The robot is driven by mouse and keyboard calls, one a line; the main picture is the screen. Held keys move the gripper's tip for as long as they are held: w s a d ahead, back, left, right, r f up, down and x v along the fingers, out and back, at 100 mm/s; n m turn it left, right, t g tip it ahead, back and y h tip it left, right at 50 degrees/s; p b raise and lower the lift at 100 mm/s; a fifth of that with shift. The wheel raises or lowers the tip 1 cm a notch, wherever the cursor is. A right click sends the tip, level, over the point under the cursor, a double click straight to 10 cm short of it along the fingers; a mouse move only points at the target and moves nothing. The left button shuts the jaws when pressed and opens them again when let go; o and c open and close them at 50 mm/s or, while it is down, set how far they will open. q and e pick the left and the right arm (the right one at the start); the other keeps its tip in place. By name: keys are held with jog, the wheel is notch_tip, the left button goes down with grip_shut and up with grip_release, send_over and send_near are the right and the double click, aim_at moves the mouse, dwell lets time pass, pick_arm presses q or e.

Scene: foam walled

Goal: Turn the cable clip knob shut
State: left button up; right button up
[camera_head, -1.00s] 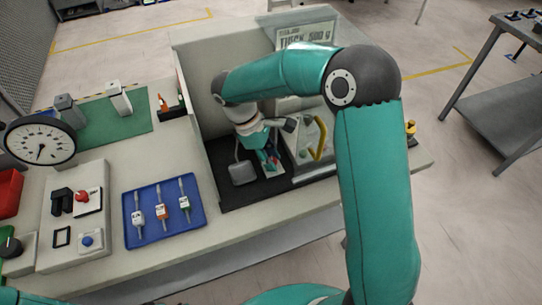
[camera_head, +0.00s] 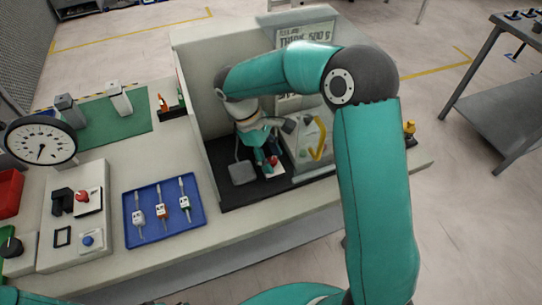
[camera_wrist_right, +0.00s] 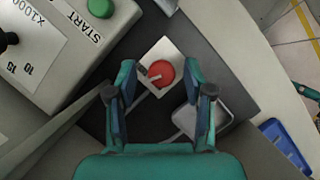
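A red round knob (camera_wrist_right: 161,73) with a pale pointer sits on a white square plate (camera_wrist_right: 172,51) on the black floor of the walled bay. The knob also shows small in the head view (camera_head: 273,160), partly beside my fingers. My right gripper (camera_wrist_right: 160,78) reaches down over the knob with its fingers spread, one on each side. In the wrist view gaps show between the knob and both fingers. The gripper also shows in the head view (camera_head: 266,157). The pointer slants toward the lower left in the wrist view. My left gripper is out of view.
A grey box with a green button (camera_wrist_right: 101,7) stands close beside the knob. A grey block (camera_head: 242,172) with a thin cable lies on the other side. Pale bay walls (camera_head: 197,75) surround them. A blue tray (camera_head: 150,240) lies outside on the bench.

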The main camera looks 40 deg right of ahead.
jog(key=v, duration=0.7)
dwell(0.4)
jog(key=shift+w+a+r, duration=0.1)
jog(key=shift+a+r, duration=0.05)
